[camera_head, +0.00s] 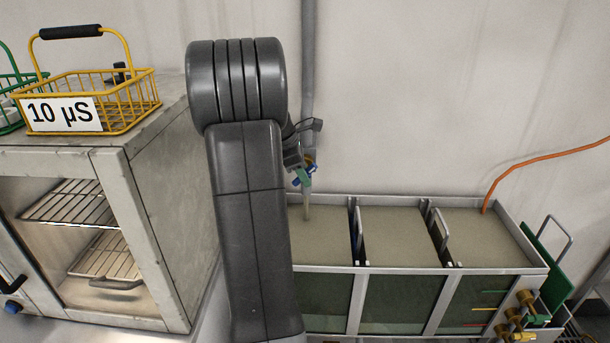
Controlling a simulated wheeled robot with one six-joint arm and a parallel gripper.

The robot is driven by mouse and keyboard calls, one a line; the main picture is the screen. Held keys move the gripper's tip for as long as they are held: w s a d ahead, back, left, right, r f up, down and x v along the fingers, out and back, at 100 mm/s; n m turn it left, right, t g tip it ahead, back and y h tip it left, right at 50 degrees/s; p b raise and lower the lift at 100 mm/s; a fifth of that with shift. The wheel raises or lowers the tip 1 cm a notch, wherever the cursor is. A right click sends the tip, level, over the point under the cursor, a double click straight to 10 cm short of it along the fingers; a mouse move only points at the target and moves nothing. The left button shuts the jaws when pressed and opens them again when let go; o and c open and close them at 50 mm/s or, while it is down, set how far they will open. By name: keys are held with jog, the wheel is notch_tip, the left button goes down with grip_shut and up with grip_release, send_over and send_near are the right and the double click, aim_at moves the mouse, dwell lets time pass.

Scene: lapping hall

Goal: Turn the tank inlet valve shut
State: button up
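The tank inlet valve (303,176) sits on a grey vertical pipe (308,70) on the back wall. It shows as a small cluster of teal, blue and brass-coloured parts, and its handle angle is hard to make out. A spout below it points down into the left compartment of the tank (400,268). My gripper (294,155) is at the valve, just above and left of it, and is mostly hidden behind my grey arm. I cannot tell whether its fingers touch the handle or how far apart they are.
The tank has three compartments of cloudy grey-brown liquid. An orange hose (545,157) enters its right compartment. Brass valves (524,300) and a green plate (550,262) are at its right end. At left, a metal cabinet (180,180) carries a yellow wire basket (140,103) labelled "10 µS".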

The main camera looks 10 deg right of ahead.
jog(key=shift+d+f, duration=0.2)
jog(key=shift+f, duration=0.35)
grip_shut()
jog(key=shift+r, duration=0.1)
